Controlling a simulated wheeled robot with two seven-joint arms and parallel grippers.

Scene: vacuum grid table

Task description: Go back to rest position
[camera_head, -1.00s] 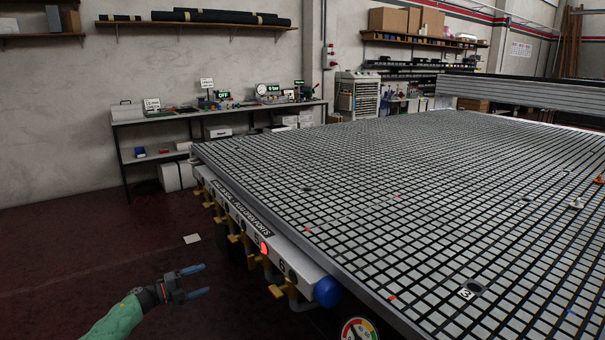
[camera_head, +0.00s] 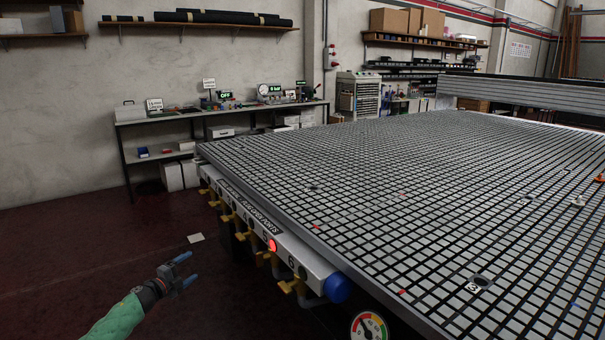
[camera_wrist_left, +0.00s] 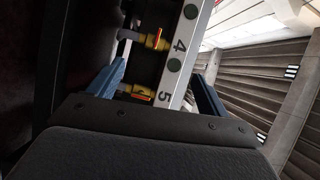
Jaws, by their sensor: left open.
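My left gripper (camera_head: 182,272) is in the lower left of the head view, over the dark red floor and left of the table's front rail. It is open and empty, its two blue fingers apart. In the left wrist view the fingers (camera_wrist_left: 160,88) stand at either side, with the rail and yellow valves (camera_wrist_left: 153,40) marked 4 and 5 seen beyond them. The gripper is clear of the valves in the head view. My right gripper is not in view.
The vacuum grid table (camera_head: 400,185) fills the right side. A pressure gauge (camera_head: 369,327) sits below. A workbench (camera_head: 165,117) stands at the back wall.

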